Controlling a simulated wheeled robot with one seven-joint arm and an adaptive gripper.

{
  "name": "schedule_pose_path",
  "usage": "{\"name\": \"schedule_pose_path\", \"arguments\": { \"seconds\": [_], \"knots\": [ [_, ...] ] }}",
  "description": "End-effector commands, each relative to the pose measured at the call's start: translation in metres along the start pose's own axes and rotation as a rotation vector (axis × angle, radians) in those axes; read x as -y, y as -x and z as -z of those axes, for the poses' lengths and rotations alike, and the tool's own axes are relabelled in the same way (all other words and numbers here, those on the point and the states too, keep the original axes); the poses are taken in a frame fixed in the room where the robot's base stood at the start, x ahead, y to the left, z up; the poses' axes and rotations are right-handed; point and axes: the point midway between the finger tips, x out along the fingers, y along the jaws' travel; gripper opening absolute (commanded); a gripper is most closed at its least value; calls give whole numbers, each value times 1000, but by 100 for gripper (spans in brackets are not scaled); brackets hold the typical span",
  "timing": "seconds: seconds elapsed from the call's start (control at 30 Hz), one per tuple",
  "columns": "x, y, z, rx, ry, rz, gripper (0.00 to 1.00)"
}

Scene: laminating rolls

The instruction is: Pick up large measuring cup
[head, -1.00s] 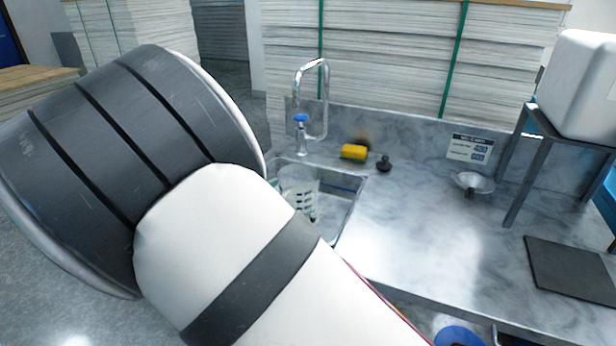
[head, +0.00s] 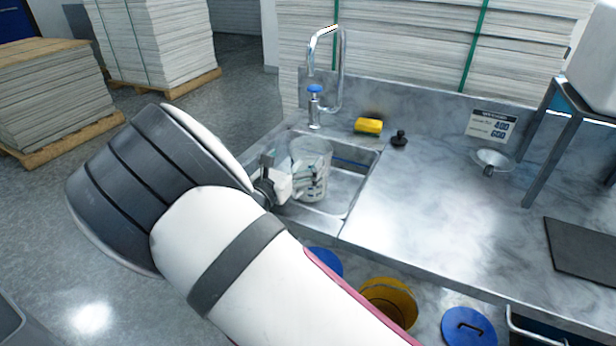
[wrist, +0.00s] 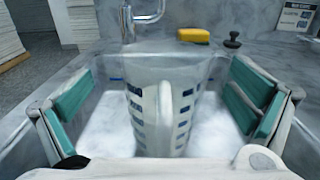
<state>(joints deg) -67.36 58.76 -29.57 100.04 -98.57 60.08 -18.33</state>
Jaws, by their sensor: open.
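The large measuring cup (head: 312,165) is clear plastic with dark markings and stands in the sink (head: 347,199). In the wrist view the cup (wrist: 192,75) is in the middle, with its pale handle facing me. My gripper (wrist: 158,105) is open, with a green-padded finger on each side of the cup and a visible space between pads and cup. In the head view my gripper (head: 272,182) is at the left side of the cup, partly hidden by my arm. Whether anything touches the handle cannot be told.
A chrome faucet (head: 341,75) with a blue knob rises behind the sink. A yellow sponge (head: 369,125) and a black stopper (head: 399,139) lie on the marble counter (head: 430,215). A metal stand (head: 560,130) is at the right. Paper stacks stand behind.

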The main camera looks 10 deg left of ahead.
Motion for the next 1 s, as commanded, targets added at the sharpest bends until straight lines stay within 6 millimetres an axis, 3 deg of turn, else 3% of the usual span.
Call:
{"name": "schedule_pose_path", "arguments": {
  "seconds": [0.33,0.63,0.93,1.0],
  "knots": [
    [4,-44,9,0,-1,2,100],
    [4,-50,8,0,-1,1,98],
    [4,-49,8,-1,0,1,30],
    [4,-50,6,4,-2,2,25]
  ]
}}
